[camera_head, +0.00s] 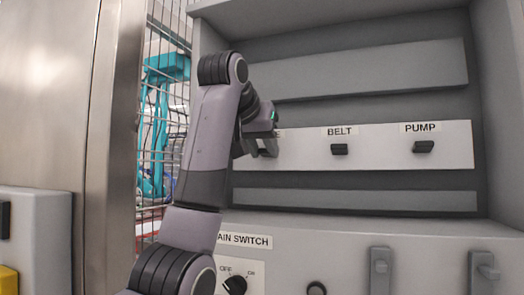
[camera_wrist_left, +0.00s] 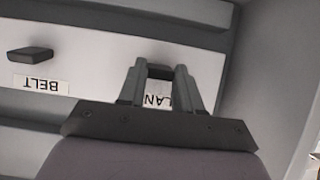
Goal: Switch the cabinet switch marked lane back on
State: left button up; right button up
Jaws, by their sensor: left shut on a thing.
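The lane switch is a small dark lever (camera_wrist_left: 160,71) on a white panel strip, above a label reading "LAN" in the upside-down left wrist view. The rest of that label is hidden behind a finger. My left gripper (camera_wrist_left: 160,76) is shut on the lever, one finger on each side. In the head view my left gripper (camera_head: 266,150) is at the left end of the white strip (camera_head: 375,162), and my arm and gripper hide the lane switch and most of its label. Whether the lever is up or down is hard to tell. My right gripper is not in view.
The belt switch (camera_head: 339,149) and pump switch (camera_head: 423,146) are to the right on the same strip. Below are the main switch knob (camera_head: 235,285) and grey latches (camera_head: 380,268). The cabinet's side walls and top edge enclose the strip. A wire fence (camera_head: 153,110) stands left.

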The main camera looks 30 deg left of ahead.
pick_arm(q)
jog(key=shift+w+r+g, duration=0.1)
jog(key=shift+r+g, duration=0.25)
jog(key=shift+g, duration=0.35)
jog(key=o, duration=1)
jog(key=shift+o, duration=0.2)
jog(key=b+v, duration=0.2)
jog(key=v, duration=0.5)
jog(key=shift+b, duration=0.3)
jog(key=shift+a, duration=0.15)
